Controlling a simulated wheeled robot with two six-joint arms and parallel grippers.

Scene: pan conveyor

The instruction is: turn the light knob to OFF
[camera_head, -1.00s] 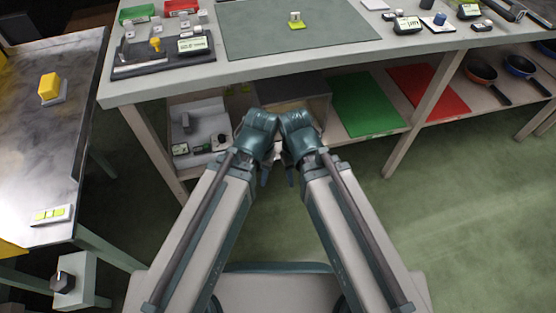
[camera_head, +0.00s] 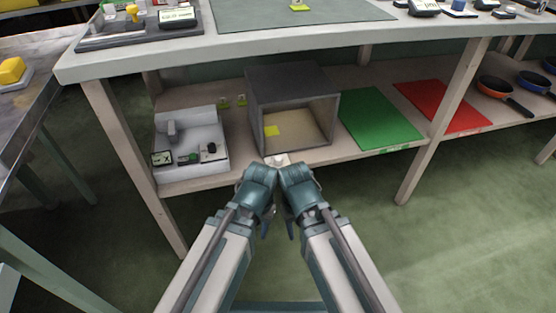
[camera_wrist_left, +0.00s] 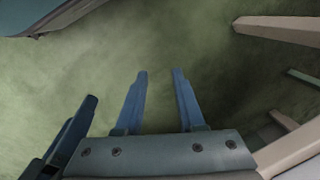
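No knob is labelled as the light knob in these views. A small round black knob (camera_head: 211,148) stands on a grey-white device (camera_head: 205,172) on the lower shelf; its setting is too small to read. A small pale fitting (camera_head: 279,159) sits at the shelf's front edge below an open grey box, partly hidden by my wrists. My left gripper (camera_head: 265,226) points down in front of the shelf, touching nothing. The left wrist view shows its two blue fingers (camera_wrist_left: 160,74) apart and empty. My right gripper (camera_head: 290,228) hangs close beside it; its opening is unclear.
The open grey box (camera_head: 290,75) stands on the lower shelf, with a green mat (camera_head: 379,118) and red mat (camera_head: 443,105) to its right. The tabletop edge (camera_head: 290,42) overhangs the shelf. A side table (camera_head: 35,95) stands at left. The floor in front is clear.

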